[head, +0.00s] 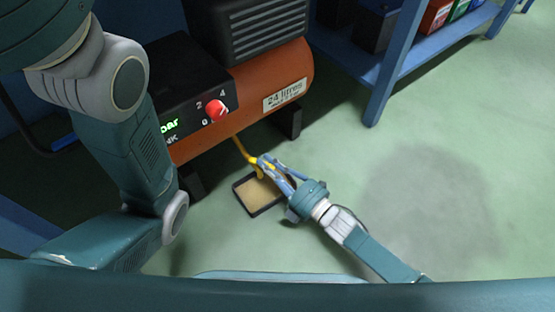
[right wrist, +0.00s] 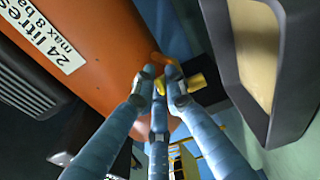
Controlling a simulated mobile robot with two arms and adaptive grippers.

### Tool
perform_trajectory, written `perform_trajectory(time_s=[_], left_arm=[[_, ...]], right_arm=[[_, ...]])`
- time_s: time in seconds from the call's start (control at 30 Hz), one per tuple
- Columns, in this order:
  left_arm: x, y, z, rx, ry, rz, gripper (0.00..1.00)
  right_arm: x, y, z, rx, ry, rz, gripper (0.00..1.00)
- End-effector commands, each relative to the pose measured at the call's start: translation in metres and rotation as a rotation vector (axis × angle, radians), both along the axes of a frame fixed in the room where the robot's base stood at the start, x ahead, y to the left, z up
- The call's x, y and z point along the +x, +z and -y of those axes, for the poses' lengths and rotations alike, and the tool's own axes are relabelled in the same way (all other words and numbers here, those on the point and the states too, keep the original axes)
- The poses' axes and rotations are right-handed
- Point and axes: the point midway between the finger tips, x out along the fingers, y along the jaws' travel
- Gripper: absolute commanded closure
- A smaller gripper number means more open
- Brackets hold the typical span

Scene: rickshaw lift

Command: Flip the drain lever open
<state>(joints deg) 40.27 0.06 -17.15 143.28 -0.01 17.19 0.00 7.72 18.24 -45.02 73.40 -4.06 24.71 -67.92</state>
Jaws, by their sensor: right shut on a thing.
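The yellow drain lever (head: 241,147) shows below the orange compressor tank (head: 275,75), just above a tray on the floor. My right gripper (head: 265,167) reaches in from the lower right, and its fingers are closed around the lever's end. In the right wrist view, the fingertips (right wrist: 166,88) meet on a small yellow piece of the lever (right wrist: 160,86). A brass-coloured fitting (right wrist: 196,83) sits right beside them. The fingers hide part of the lever, so its exact angle is hard to tell. My left arm crosses the left side of the head view, but its gripper is out of frame.
A dark-rimmed tray (head: 236,192) with a tan inside lies on the floor under the lever. The control panel with a red knob (head: 216,111) is above. A blue shelf (head: 380,95) stands at upper right. The green floor on the right is clear.

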Motion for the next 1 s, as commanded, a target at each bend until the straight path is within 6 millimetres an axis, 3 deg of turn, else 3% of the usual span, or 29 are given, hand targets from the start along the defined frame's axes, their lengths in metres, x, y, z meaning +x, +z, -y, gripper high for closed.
perform_trajectory(time_s=[0.27, 0.3, 0.4, 0.77, 1.0], left_arm=[[0.000, 0.000, 0.000, 0.001, -0.001, -0.002, 1.00], [0.001, 0.000, 0.000, 0.001, -0.001, -0.002, 1.00], [0.001, 0.000, 0.000, 0.001, 0.000, -0.003, 1.00], [0.003, 0.000, 0.000, -0.002, -0.002, -0.010, 1.00], [0.002, 0.000, 0.000, -0.001, -0.002, -0.006, 1.00]], right_arm=[[-0.001, 0.000, -0.002, -0.001, 0.001, 0.003, 1.00], [-0.001, 0.000, -0.002, -0.001, 0.001, 0.003, 0.87], [-0.001, 0.000, -0.001, -0.001, 0.000, 0.002, 0.69], [-0.004, -0.001, 0.003, -0.001, -0.001, 0.000, 0.69], [-0.032, -0.002, 0.032, -0.003, 0.000, -0.001, 0.69]])
